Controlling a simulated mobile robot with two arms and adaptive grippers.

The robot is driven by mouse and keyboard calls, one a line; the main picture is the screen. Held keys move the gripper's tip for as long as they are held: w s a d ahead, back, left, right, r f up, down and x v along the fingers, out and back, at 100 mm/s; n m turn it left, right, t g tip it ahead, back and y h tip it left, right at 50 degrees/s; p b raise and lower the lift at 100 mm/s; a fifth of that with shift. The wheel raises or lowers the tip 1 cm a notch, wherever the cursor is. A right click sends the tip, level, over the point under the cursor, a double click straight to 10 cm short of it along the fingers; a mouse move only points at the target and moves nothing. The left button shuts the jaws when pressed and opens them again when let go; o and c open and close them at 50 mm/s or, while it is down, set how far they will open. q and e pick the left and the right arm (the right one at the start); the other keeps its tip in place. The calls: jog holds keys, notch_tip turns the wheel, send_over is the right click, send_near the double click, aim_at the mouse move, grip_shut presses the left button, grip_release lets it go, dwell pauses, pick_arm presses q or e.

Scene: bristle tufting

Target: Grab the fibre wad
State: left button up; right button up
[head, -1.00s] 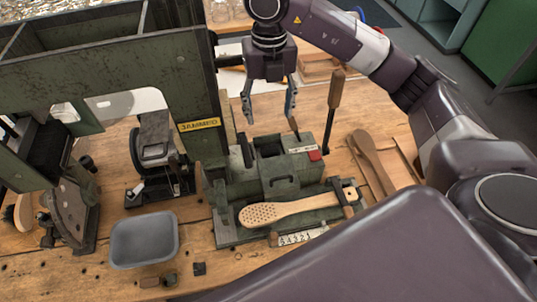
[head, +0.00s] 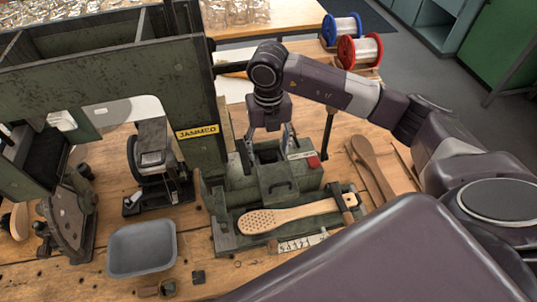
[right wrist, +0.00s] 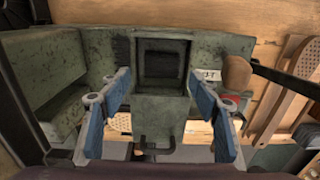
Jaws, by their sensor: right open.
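My right gripper (head: 269,140) is open and empty, pointing down just above the green tufting fixture (head: 225,188). In the right wrist view its two blue-padded fingers (right wrist: 160,92) stand on either side of the fixture's square, dark-walled opening (right wrist: 161,64). The opening also shows in the head view (head: 268,153), between and below the fingers. I cannot make out a distinct fibre wad; the inside of the opening is dark. A wooden brush with a drilled head (head: 262,221) lies on the front of the fixture. My left gripper is not in view.
A tall green frame with a yellow JAMMED label (head: 197,131) stands close left of the gripper. A lever (head: 329,130) rises at the right. A grey tray (head: 142,250), a wooden paddle (head: 372,165) and spools (head: 359,50) lie around.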

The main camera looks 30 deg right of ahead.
aim_at(269, 157)
jog(key=shift+d+f+p, duration=0.1)
jog(key=shift+f+p, duration=0.2)
jog(key=shift+f, duration=1.25)
jog(key=shift+c, duration=0.4)
jog(key=shift+s, duration=0.1)
jog(key=c, duration=0.9)
jog(key=shift+c, duration=0.2)
jog(key=shift+r, duration=0.15)
